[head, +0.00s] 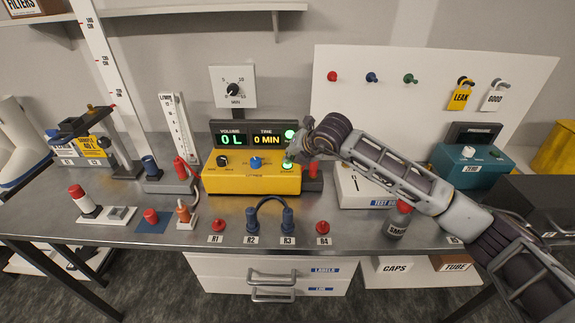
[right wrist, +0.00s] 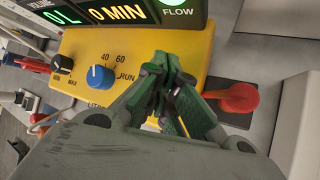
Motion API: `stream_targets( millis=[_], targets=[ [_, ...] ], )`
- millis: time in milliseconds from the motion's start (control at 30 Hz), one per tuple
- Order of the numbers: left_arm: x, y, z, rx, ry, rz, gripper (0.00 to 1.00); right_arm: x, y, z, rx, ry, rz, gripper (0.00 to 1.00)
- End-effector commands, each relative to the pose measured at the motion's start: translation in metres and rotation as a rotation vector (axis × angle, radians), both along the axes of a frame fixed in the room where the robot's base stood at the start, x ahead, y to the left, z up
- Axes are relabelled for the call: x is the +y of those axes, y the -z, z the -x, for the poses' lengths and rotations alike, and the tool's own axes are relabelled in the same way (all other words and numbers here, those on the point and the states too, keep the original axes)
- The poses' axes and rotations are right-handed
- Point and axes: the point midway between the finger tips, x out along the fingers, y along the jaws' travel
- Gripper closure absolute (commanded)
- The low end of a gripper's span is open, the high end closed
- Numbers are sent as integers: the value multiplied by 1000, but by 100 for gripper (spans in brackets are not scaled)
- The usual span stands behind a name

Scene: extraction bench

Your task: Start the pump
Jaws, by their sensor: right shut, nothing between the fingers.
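The yellow pump box (head: 230,182) stands mid-bench, with a black knob, a blue knob (head: 255,163) and a green button (head: 287,168) at its right end. The button looks lit. The display (head: 233,140) behind it reads 0 L and 0 MIN, and a green FLOW light (head: 291,134) glows beside these. My right gripper (head: 291,156) is shut and empty at the green button. In the right wrist view, its fingers (right wrist: 168,85) come together beside the RUN label and hide most of the button; I cannot tell whether they touch it. My left gripper is not in view.
A red-handled valve (right wrist: 240,98) is close to the right of my fingers. A hose (head: 268,200) links the R2 and R3 fittings in front of the pump. A small bottle (head: 398,220) stands beneath my right forearm. A dial (head: 234,87) is behind.

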Motion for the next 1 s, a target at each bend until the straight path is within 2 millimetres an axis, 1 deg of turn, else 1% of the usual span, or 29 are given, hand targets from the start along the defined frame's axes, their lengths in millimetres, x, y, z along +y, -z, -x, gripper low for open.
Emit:
stream_targets(
  millis=[33, 467, 1000],
  targets=[
    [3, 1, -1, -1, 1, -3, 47, 0, 1, 0, 1, -1, 0, 100],
    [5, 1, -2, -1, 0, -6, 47, 0, 1, 0, 1, 0, 1, 100],
    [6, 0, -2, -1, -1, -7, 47, 0, -15, 0, 1, -1, 0, 100]
  ],
)
